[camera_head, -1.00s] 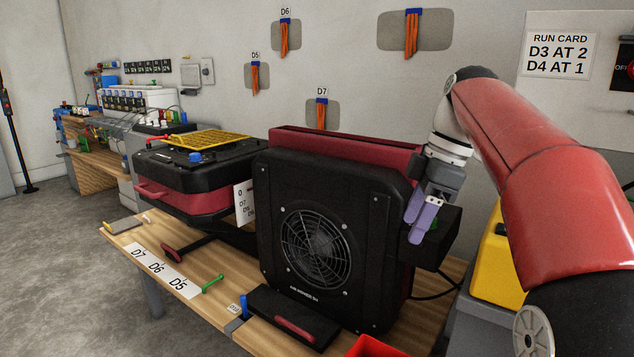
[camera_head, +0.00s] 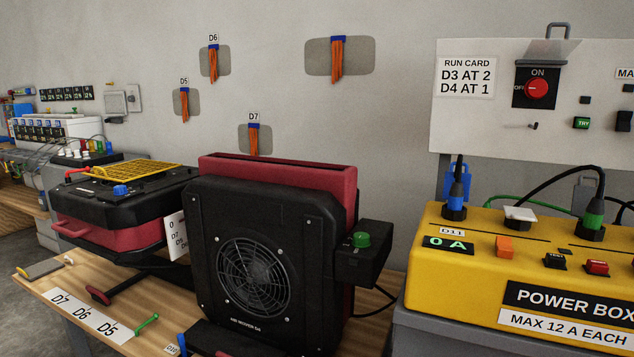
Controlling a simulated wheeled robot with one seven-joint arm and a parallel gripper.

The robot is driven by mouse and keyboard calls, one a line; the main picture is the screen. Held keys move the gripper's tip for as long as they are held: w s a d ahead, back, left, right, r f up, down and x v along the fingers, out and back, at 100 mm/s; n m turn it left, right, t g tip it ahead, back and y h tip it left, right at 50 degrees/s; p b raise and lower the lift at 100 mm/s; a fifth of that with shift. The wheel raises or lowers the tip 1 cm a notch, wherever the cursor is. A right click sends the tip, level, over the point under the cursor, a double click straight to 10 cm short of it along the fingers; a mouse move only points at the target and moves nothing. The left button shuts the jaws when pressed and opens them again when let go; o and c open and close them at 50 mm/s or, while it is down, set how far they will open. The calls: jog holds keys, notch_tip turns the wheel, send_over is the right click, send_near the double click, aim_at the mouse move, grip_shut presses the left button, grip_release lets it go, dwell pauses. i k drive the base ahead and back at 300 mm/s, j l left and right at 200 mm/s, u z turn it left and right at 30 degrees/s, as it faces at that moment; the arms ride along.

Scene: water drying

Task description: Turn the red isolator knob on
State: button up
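The red isolator knob (camera_head: 537,89) sits on a black square plate (camera_head: 519,101) on the white wall panel (camera_head: 480,125), at the upper right of the head view. "ON" is printed above the knob and "OFF" to its left. The knob's exact pointing direction is too small to tell. A raised grey hinged cover (camera_head: 545,55) with a shackle-like loop stands above the plate. My gripper and arm are out of view now.
The yellow power box (camera_head: 430,285) stands below the panel, with plugs and cables rising from it. Its display (camera_head: 448,243) reads 0 A. The black air mover (camera_head: 240,270) stands on the wooden bench (camera_head: 385,290). A run card (camera_head: 467,77) hangs left of the knob.

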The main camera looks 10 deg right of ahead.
aim_at(536, 88)
jog(key=z, duration=1.65)
